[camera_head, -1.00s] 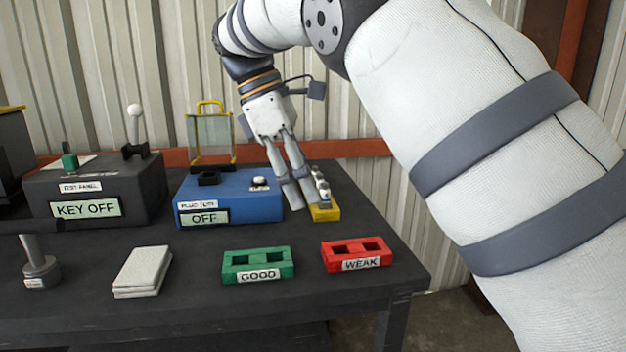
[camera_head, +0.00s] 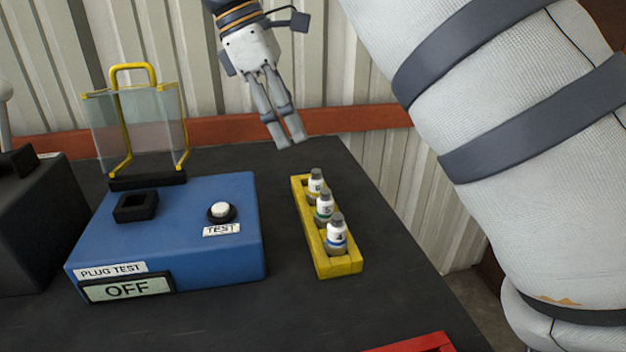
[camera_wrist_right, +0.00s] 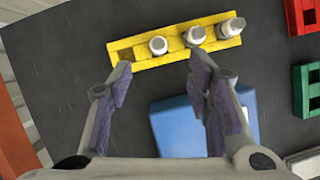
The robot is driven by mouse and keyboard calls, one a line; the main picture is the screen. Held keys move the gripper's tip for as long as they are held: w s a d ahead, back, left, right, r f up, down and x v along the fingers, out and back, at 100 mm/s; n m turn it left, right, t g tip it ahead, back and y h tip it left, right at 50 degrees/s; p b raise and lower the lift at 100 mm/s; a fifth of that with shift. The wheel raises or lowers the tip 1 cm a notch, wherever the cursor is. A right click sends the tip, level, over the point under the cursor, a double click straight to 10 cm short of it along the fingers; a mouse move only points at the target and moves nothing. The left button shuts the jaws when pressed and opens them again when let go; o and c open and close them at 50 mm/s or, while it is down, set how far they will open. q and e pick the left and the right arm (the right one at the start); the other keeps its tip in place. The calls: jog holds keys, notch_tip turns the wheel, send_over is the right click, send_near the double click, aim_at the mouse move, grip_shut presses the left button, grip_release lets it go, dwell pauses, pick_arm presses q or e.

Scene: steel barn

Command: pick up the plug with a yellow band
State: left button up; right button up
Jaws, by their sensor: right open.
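The plug with a yellow band (camera_head: 315,184) stands upright at the far end of a yellow rack (camera_head: 344,267), its label reading 6. A green-banded plug (camera_head: 324,207) and a blue-banded plug (camera_head: 337,235) stand nearer in the same rack. My right gripper (camera_head: 291,143) is open and empty, raised above the table beyond the rack's far end. In the right wrist view, the far-end plug (camera_wrist_right: 158,45) shows ahead of the gap between the fingertips (camera_wrist_right: 160,66), apart from both; its band cannot be seen there. My left gripper is not in view.
A blue plug tester (camera_head: 180,220) reading OFF stands left of the rack, with a clear yellow-framed guard (camera_head: 135,120) behind its socket. A red tray (camera_head: 432,343) lies near the front; a green tray (camera_wrist_right: 305,90) shows in the wrist view. Dark table surface surrounds the rack.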

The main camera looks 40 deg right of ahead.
aim_at(316, 194)
jog(key=p+x, duration=0.1)
jog(key=x, duration=1)
jog(key=shift+w+f, duration=0.1)
jog(key=shift+f, duration=0.15)
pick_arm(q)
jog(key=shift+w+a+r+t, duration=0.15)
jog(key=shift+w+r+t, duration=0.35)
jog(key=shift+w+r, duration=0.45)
pick_arm(e)
grip_shut()
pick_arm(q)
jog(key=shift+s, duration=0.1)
